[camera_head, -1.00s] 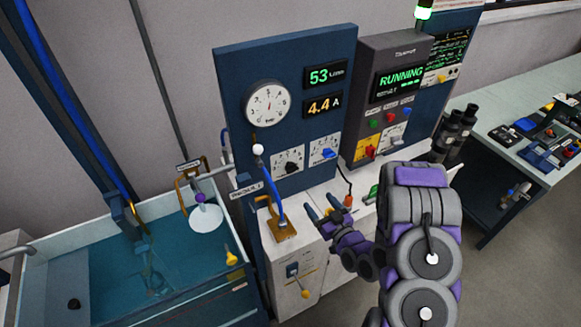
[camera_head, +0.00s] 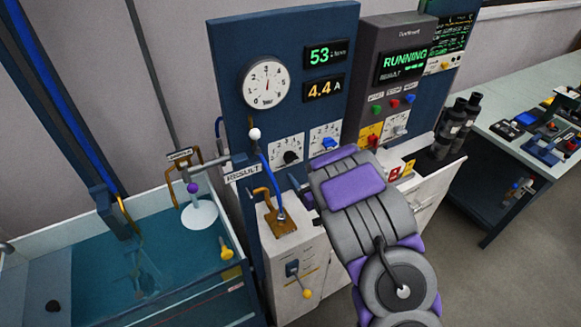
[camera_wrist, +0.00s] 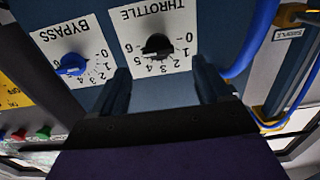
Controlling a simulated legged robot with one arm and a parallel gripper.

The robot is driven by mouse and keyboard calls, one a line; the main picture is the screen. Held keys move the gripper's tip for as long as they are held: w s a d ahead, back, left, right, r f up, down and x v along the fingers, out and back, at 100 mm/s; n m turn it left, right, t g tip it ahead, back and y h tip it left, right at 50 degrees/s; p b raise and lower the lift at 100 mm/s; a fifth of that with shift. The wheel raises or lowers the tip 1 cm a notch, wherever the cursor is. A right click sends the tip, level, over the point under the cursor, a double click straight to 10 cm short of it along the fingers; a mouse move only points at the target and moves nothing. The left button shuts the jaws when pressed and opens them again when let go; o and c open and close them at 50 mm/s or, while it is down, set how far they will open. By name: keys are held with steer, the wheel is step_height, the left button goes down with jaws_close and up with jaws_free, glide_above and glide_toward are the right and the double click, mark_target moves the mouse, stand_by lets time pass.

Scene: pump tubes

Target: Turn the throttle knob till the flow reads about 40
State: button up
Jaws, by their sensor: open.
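The black throttle knob (camera_head: 291,157) sits on a white numbered dial plate on the blue panel. In the wrist view the throttle knob (camera_wrist: 157,46) appears upside down, just beyond and between my open fingers, apart from them. My gripper (camera_wrist: 168,88) is open and empty; in the head view my arm mostly hides it. The green flow display (camera_head: 326,55) reads 53. The amber display below (camera_head: 324,90) reads 4.4 A.
The blue bypass knob (camera_wrist: 72,64) is beside the throttle dial. A blue hose (camera_head: 270,185) runs close to its other side. A control box (camera_head: 404,66) reads RUNNING. A water tank (camera_head: 150,285) stands at left.

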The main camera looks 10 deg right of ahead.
mark_target(292, 158)
steer(key=x, duration=0.7)
steer(key=shift+w+d, duration=0.15)
steer(key=shift+w, duration=0.2)
steer(key=shift+w+a, duration=0.35)
steer(key=shift+w, duration=0.15)
steer(key=shift+c, duration=0.2)
steer(key=shift+d, duration=0.1)
steer(key=c, duration=1)
steer(key=shift+b, duration=0.35)
steer(key=shift+f+n, duration=0.1)
steer(key=shift+n, duration=0.3)
steer(key=n+b, duration=0.3)
steer(key=n, duration=0.2)
steer(key=shift+f+b, duration=0.1)
steer(key=shift+b, duration=0.25)
steer(key=shift+n+b, duration=0.8)
steer(key=shift+n, duration=0.4)
